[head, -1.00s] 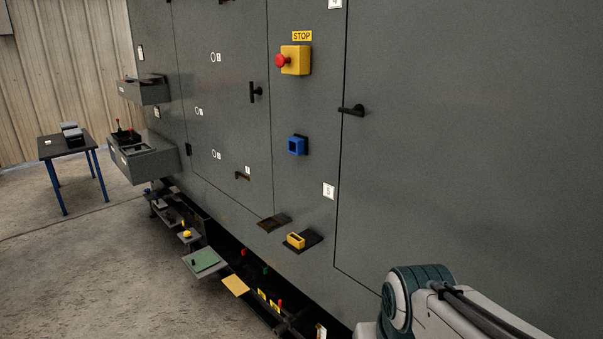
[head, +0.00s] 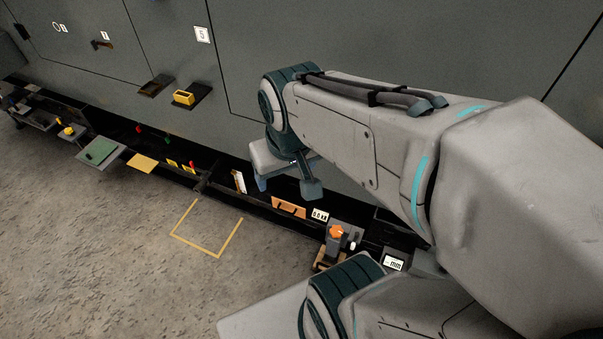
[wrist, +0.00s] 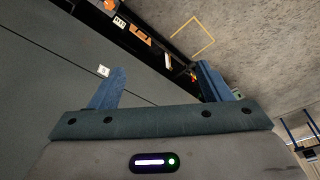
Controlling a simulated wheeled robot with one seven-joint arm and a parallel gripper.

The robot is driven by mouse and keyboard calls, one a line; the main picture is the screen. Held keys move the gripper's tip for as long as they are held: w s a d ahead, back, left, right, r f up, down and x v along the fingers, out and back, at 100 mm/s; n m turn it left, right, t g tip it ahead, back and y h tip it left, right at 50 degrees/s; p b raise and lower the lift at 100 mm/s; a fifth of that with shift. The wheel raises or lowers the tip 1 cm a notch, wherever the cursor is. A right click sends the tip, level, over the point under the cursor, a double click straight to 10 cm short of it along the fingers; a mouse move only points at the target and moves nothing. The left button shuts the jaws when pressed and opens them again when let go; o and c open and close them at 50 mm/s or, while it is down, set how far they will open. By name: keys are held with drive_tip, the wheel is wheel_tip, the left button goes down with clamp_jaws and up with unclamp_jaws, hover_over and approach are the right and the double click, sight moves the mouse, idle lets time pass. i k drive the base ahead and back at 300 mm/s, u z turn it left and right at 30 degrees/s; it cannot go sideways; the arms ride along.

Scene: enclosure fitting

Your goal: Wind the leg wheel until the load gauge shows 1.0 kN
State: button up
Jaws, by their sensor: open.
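An orange wheel (head: 336,232) sits on a grey post low in front of the cabinet in the head view, just beyond my lower arm. I take it to be the leg wheel; it seems to show small at the top of the wrist view (wrist: 110,4). A white display (head: 320,215) reading about 0.0 kN stands behind it to the left. My gripper (head: 287,187) hangs in front of the cabinet, left of and above the wheel, touching nothing. In the wrist view its two blue fingers (wrist: 158,86) are wide apart and empty.
A display marked mm (head: 393,263) is right of the wheel. An orange-brown block (head: 288,207) lies in the dark trough to the left. A yellow block (head: 184,97) sticks out from the cabinet. The floor inside the yellow outline (head: 208,232) is clear.

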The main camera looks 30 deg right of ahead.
sight(337, 231)
drive_tip(key=z, duration=0.5)
drive_tip(key=k, duration=1.15)
drive_tip(key=u, duration=0.65)
drive_tip(key=i, duration=1.15)
drive_tip(key=z, duration=0.75)
drive_tip(key=i, duration=0.45)
drive_tip(key=z, duration=0.5)
